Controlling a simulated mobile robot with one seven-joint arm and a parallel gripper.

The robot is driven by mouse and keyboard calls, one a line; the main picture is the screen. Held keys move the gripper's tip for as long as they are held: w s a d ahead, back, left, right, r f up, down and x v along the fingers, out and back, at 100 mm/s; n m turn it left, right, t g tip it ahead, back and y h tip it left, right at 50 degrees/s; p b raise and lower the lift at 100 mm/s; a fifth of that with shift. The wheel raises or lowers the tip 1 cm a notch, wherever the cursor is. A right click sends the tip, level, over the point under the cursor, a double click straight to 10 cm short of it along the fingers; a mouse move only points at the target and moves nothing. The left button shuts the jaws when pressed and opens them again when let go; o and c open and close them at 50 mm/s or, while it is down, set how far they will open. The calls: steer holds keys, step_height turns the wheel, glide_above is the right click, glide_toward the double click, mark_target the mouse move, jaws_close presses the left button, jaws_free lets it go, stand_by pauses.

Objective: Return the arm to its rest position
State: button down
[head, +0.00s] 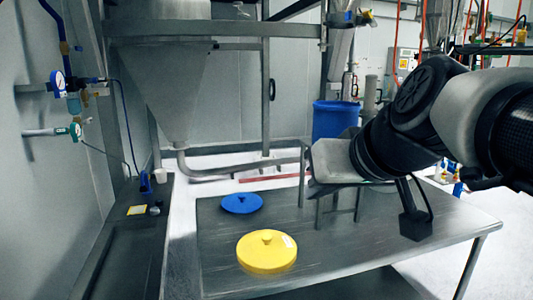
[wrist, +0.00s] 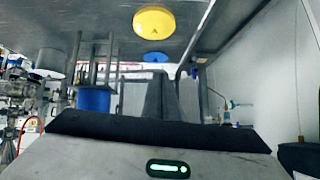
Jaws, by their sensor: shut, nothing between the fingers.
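My arm reaches in from the right side of the head view and bends down over the table. My gripper (head: 318,172) is a grey hand above the right half of the metal table (head: 390,256); its fingers are hard to make out there.
A small metal stand (head: 337,205) shows just below my gripper, partly hidden. A big steel hopper (head: 180,85) on a frame stands behind the table. A blue drum (head: 333,119) is at the back. A dark bench (head: 125,245) with small items runs along the left.

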steer(key=s+d+f+m+g+h, duration=0.1)
steer(key=s+d+f+g+h, duration=0.15)
steer(key=s+f, duration=0.45)
steer(key=s+d+f+m+g+h, duration=0.1)
steer(key=s+d+f+g, duration=0.15)
steer(key=s+f, duration=0.5)
step_height(320, 180, up, 13)
steer(key=w+t+p, duration=0.1)
steer(key=w+p, duration=0.1)
steer(key=p, duration=1.2)
steer(key=shift+w+d+r, duration=0.15)
steer(key=shift+w, duration=0.15)
